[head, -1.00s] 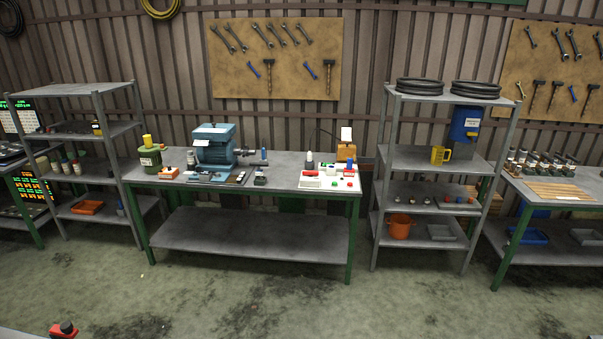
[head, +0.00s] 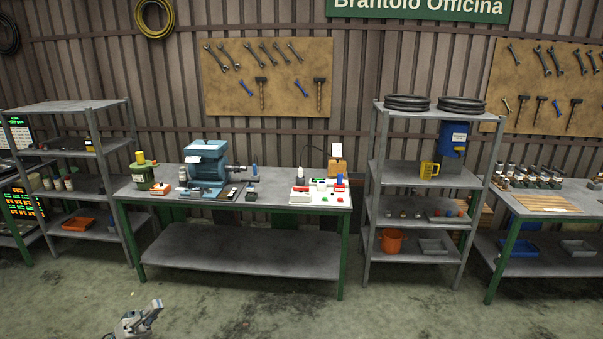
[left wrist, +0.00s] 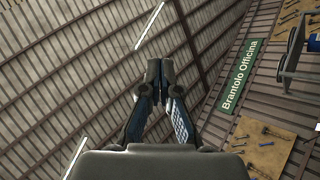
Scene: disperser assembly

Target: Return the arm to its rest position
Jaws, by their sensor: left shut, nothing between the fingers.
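My left gripper (head: 150,308) shows at the bottom left of the head view, low in front of the workbench and well apart from it. In the left wrist view its two fingers (left wrist: 159,72) meet at the tips; it is shut and empty. My right gripper is not in view.
A workbench (head: 235,248) with a blue machine (head: 206,165) and small parts stands ahead. Grey shelves stand on its left (head: 70,106) and right (head: 415,180). Another table (head: 560,205) is at the far right. The floor before the bench looks clear.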

